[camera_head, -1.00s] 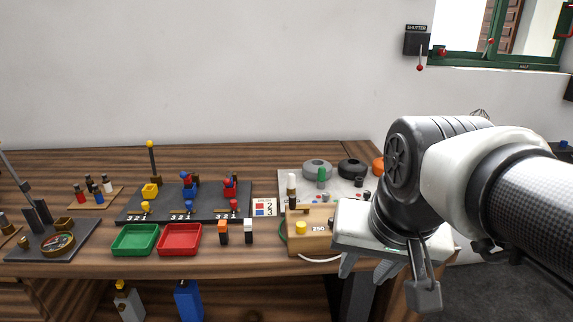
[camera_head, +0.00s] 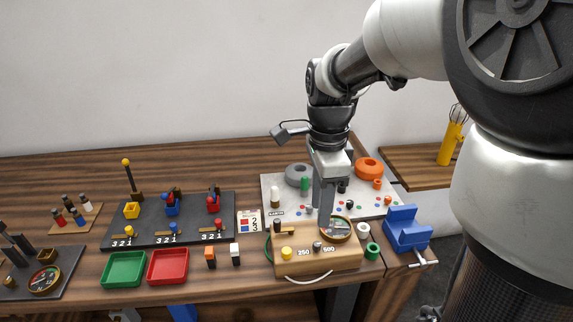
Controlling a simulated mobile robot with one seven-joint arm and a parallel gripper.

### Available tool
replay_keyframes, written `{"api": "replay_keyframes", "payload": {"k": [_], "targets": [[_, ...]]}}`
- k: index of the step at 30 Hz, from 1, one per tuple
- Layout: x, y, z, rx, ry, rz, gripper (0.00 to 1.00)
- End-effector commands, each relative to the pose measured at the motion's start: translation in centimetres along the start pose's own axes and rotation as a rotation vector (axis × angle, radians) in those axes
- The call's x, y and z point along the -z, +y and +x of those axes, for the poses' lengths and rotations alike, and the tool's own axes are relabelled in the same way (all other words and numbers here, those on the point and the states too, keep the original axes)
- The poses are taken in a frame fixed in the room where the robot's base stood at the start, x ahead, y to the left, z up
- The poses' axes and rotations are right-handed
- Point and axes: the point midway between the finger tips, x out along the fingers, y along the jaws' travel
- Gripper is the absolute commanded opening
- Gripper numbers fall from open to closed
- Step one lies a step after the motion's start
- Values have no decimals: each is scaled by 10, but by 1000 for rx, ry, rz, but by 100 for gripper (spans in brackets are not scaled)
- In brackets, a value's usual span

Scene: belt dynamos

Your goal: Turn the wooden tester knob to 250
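The wooden tester (camera_head: 345,260) sits near the bench's front edge. Its top carries a yellow knob or button (camera_head: 286,253), the labels 250 (camera_head: 303,253) and 500 (camera_head: 328,249), and a round dial (camera_head: 339,230) at its right rear. A small dark knob (camera_head: 317,246) stands between the two labels; its pointing direction is too small to read. My gripper (camera_head: 322,230) points straight down over the tester, its fingertips just behind the small knob and beside the dial. The fingers overlap in this view, so their gap and any contact with the knob are hidden.
Green (camera_head: 372,251) and white rings and a blue vise (camera_head: 405,230) stand right of the tester. A light board (camera_head: 270,185) with coils lies behind it.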

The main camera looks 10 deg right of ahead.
Motion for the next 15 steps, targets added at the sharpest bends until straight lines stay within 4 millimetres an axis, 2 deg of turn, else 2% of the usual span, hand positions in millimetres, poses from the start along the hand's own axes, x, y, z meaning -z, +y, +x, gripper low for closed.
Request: {"api": "replay_keyframes", "payload": {"k": [1, 6, 12, 15], "targets": [[0, 1, 15, -6, 0, 0, 34], [0, 2, 52, -6, 0, -1, 34], [0, 1, 86, -3, 0, 0, 34], [0, 0, 97, -2, 0, 0, 34]]}}
